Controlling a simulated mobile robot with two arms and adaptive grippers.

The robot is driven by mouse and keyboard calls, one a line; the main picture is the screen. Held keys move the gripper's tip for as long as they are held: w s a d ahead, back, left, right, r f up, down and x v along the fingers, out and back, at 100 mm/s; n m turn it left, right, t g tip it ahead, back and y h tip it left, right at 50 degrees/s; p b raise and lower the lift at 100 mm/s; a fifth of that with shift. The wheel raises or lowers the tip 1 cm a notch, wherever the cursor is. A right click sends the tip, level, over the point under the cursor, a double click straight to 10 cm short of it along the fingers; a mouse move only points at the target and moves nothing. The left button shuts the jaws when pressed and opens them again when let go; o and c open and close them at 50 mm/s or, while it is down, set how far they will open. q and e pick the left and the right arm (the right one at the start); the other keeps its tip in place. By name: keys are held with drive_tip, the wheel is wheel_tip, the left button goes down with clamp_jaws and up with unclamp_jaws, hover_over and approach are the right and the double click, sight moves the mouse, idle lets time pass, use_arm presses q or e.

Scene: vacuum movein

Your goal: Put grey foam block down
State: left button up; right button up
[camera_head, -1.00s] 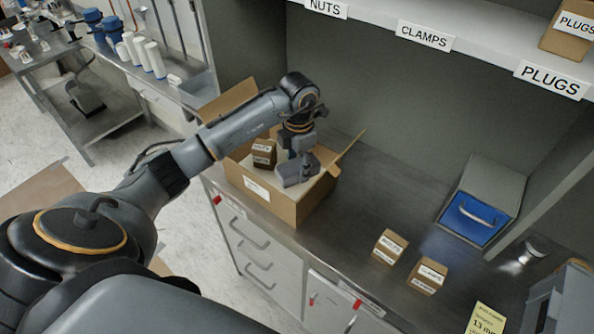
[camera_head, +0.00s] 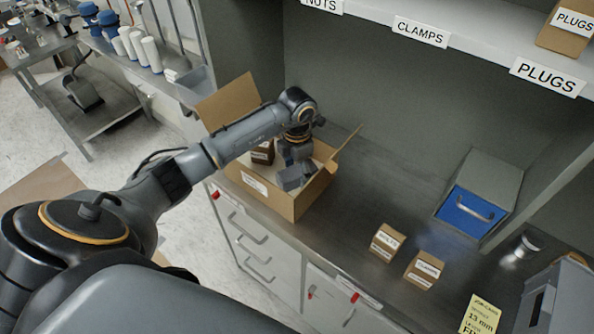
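My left gripper (camera_head: 298,165) reaches down into an open cardboard box (camera_head: 267,196) on the counter. It appears shut on the grey foam block (camera_head: 290,179), which is now low inside the box, below the level of the raised flaps. The fingers are small and partly merge with the grey block. I cannot tell whether the block touches the box's bottom. A small brown labelled carton (camera_head: 263,153) stands in the same box, left of the gripper. My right gripper is not in view.
Two small labelled cartons (camera_head: 386,242) (camera_head: 424,270) stand on the metal counter (camera_head: 385,165). A blue-fronted drawer bin (camera_head: 473,213) is at the right, and a yellow job card (camera_head: 480,316) lies in front. A labelled shelf (camera_head: 470,45) overhangs the back.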

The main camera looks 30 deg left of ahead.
sight(297, 170)
use_arm(q)
drive_tip(key=shift+r, duration=0.1)
drive_tip(key=shift+r, duration=0.6)
wheel_tip(297, 170, up, 11)
drive_tip(key=b, duration=0.3)
